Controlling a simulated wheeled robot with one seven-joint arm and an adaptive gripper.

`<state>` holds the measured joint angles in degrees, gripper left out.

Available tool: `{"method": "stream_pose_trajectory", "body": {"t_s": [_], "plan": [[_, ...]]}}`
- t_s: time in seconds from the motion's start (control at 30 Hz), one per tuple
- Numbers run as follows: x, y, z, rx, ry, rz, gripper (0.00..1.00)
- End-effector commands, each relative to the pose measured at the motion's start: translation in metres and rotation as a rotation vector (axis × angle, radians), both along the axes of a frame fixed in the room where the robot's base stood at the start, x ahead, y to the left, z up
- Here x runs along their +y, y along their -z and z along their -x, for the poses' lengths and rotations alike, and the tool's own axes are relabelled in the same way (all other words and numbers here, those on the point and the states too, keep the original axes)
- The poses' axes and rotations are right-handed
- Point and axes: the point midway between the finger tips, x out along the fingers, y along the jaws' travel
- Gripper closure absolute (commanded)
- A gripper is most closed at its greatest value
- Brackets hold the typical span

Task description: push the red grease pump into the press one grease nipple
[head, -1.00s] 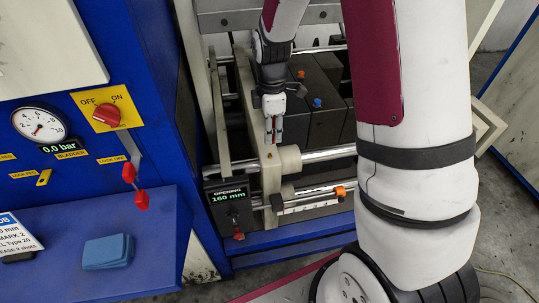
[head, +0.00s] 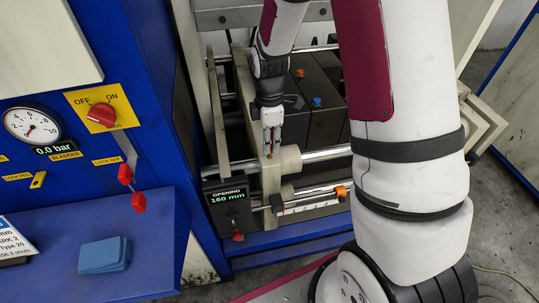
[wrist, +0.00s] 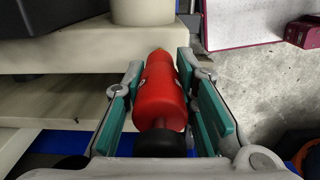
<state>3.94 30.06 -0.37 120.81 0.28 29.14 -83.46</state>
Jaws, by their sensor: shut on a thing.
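My gripper (head: 271,143) is shut on the red grease pump (wrist: 160,95), with one finger on each side of its body. In the wrist view the pump's pointed tip faces away from my palm, and its black end is near the palm. In the head view my gripper points down at the cream press plate, and only slivers of red show between the fingers. A small orange-brown spot, which looks like the grease nipple (head: 270,155), is on the plate just below my fingertips. I cannot tell whether the pump tip touches it.
Steel rods (head: 325,153) run to the right of the plate. An opening display (head: 228,195) reads 160 mm. Dark blocks with orange and blue knobs (head: 316,101) stand behind. A blue control cabinet (head: 165,150) stands on the left, with a blue cloth or sponge (head: 104,255) on its ledge.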

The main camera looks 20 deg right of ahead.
Motion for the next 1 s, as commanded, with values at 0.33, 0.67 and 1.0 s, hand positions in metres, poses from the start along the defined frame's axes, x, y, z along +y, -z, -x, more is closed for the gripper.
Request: {"method": "stream_pose_trajectory", "body": {"t_s": [0.33,0.67,1.0], "plan": [[0.000,0.008,0.000,0.001,0.000,0.000,1.00],[0.000,0.015,0.000,0.001,0.001,0.000,1.00],[0.000,0.021,0.000,0.000,0.001,0.000,1.00]]}}
